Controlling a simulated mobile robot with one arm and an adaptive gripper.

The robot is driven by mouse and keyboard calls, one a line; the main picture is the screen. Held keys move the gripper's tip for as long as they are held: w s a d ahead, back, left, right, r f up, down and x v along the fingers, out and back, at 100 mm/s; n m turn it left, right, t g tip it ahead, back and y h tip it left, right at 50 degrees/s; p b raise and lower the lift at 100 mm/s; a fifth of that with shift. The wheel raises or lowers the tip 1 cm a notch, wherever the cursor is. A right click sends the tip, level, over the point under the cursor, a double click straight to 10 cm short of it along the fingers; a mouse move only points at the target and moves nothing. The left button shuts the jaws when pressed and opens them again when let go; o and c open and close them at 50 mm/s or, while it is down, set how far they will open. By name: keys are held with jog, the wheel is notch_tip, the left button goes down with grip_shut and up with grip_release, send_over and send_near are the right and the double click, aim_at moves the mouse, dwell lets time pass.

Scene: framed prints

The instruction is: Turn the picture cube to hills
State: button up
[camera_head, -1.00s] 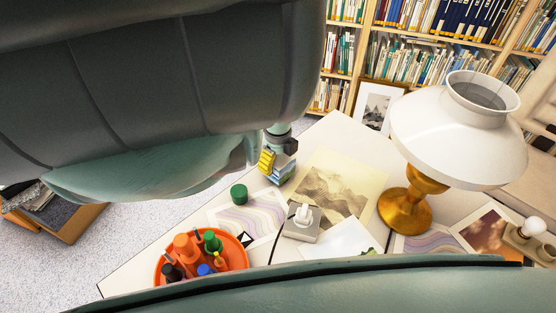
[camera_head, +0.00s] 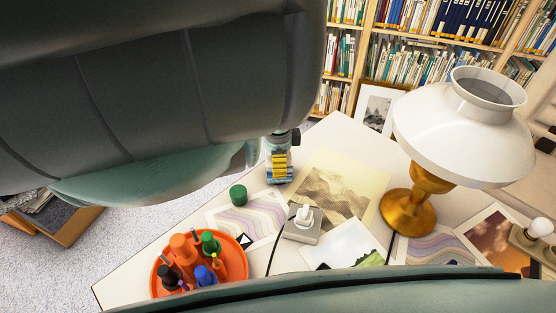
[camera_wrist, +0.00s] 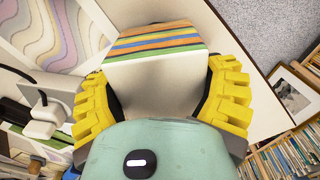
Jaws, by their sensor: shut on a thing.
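The picture cube (camera_wrist: 158,42) is between the yellow fingers of my gripper (camera_wrist: 161,82) in the wrist view. One face carries coloured stripes of orange, blue and green; the face toward the wrist camera is plain and pale. The fingers press on two opposite sides. In the head view the cube (camera_head: 279,177) shows a bluish edge under my gripper (camera_head: 279,162), at the desk's far left edge. I cannot tell whether it touches the desk. Its other faces are hidden, and no hills picture shows on it.
A sepia mountain print (camera_head: 330,190) lies right of the cube. A white-shaded lamp (camera_head: 462,130) stands at right. A framed print (camera_head: 376,108) leans behind.

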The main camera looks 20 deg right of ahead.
jog(key=n, duration=0.5)
jog(key=shift+n, duration=0.3)
jog(key=n, duration=0.5)
jog(key=shift+n+p, duration=0.3)
jog(key=shift+p, duration=0.05)
jog(key=n, duration=0.5)
jog(key=shift+s+p, duration=0.1)
jog(key=shift+p, duration=0.2)
jog(key=n, duration=0.5)
jog(key=shift+d+n+p, duration=0.15)
jog(key=shift+n+p, duration=0.15)
jog(key=shift+n, duration=0.1)
jog(key=n, duration=0.5)
jog(key=shift+f, duration=0.1)
jog(key=n+b, duration=0.1)
jog(key=n, duration=0.4)
jog(key=shift+n, duration=0.4)
jog(key=n+b, duration=0.1)
jog(key=n, duration=0.4)
jog(key=shift+n, duration=0.3)
jog(key=n, duration=0.5)
jog(key=shift+n+b, duration=0.3)
jog(key=shift+b, duration=0.05)
